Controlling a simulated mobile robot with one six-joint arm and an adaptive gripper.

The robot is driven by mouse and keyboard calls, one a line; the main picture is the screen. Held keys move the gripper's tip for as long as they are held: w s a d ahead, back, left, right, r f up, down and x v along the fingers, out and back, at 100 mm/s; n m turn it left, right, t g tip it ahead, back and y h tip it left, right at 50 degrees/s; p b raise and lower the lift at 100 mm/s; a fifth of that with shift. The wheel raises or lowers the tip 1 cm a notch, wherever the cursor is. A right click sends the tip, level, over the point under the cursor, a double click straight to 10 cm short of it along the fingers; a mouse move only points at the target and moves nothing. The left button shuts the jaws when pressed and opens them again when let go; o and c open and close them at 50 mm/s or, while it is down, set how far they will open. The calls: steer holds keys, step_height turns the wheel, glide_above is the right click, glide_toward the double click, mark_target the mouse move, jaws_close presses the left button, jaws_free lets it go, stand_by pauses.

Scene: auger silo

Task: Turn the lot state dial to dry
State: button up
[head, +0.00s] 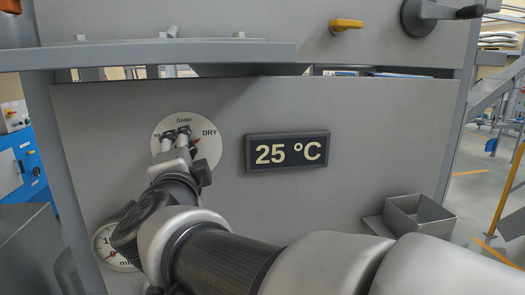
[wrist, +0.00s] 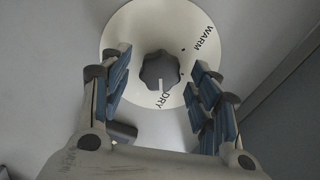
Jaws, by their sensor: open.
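The lot state dial (head: 209,151) is a white disc on the grey panel, lettered DAMP at the top and DRY at the right; the left label is partly covered. In the wrist view the disc (wrist: 147,29) shows WARM at upper right and DRY at the bottom. Its dark lobed knob (wrist: 159,68) has a pale pointer line aimed down, close to the DRY lettering. My gripper (head: 177,134) is open in front of the dial. In the wrist view its blue-padded fingers (wrist: 161,72) stand either side of the knob, with gaps. DAMP is hidden there.
A 25 °C display (head: 287,151) is right of the dial. A round gauge (head: 108,257) sits at lower left, partly behind my arm. A grey ledge (head: 150,55) juts out above. An open grey box (head: 420,213) is at lower right.

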steer(key=v, duration=1.2)
steer(key=s+d+f+n+g+y, duration=0.1)
steer(key=s+d+f+n+g, duration=0.2)
steer(key=d+f+n+g, duration=0.7)
steer(key=s+d+f+n+g+h, duration=0.1)
steer(key=s+d+f+h, duration=0.1)
steer(key=s+d+f, duration=0.4)
steer(key=s+d+f+n+g+h, duration=0.1)
steer(key=s+d+f+h, duration=0.2)
steer(key=s+d+f, duration=0.3)
steer(key=d+f, duration=0.4)
steer(key=d, duration=0.2)
steer(key=shift+d+g, duration=0.2)
steer(key=shift+g, duration=0.1)
